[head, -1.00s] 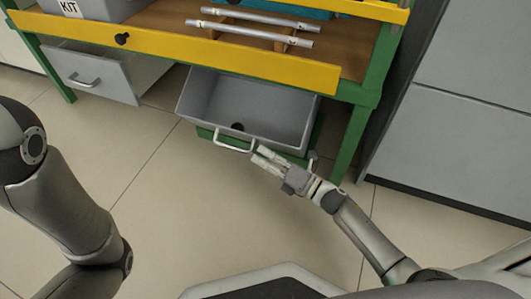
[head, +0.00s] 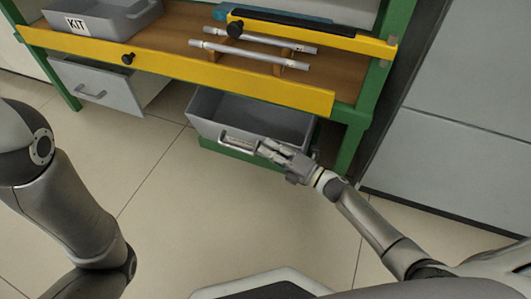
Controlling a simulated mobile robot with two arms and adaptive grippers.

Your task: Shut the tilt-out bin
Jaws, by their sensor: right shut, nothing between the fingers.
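The grey tilt-out bin (head: 213,107) hangs under the workbench on the right side. It is still partly tilted out, and its dark inside shows from above. A handle (head: 238,142) is on its front. My right gripper (head: 267,148) is shut and empty, with its fingertips at the bin's front just right of the handle. They look to be against the front, but exact contact is hard to tell. My left arm shows at the left edge, but its gripper is out of view.
A grey drawer (head: 98,88) stands partly open at the left under the bench. The yellow front rail (head: 200,71) runs above the bin. Metal rods (head: 250,55) and a KIT tray (head: 105,22) are on the bench. A green leg (head: 352,145) stands right of the bin. The floor in front is clear.

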